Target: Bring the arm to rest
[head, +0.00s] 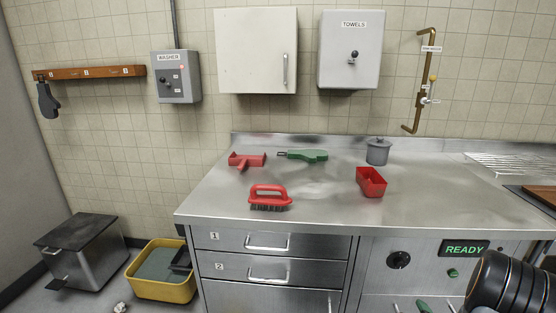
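A dark, ringed part of my arm (508,287) shows at the bottom right corner of the head view, in front of the counter's lower front. The rest of the arm runs out of the picture. My gripper does not show, so I cannot see its fingers or whether it holds anything.
The steel counter (320,208) bears a red brush (269,195), a red scoop-like tool (247,160), a green-handled tool (306,155), a grey lidded pot (378,151) and a red tin (371,182). A yellow tub (158,290) and pedal bin (85,255) stand left on the floor.

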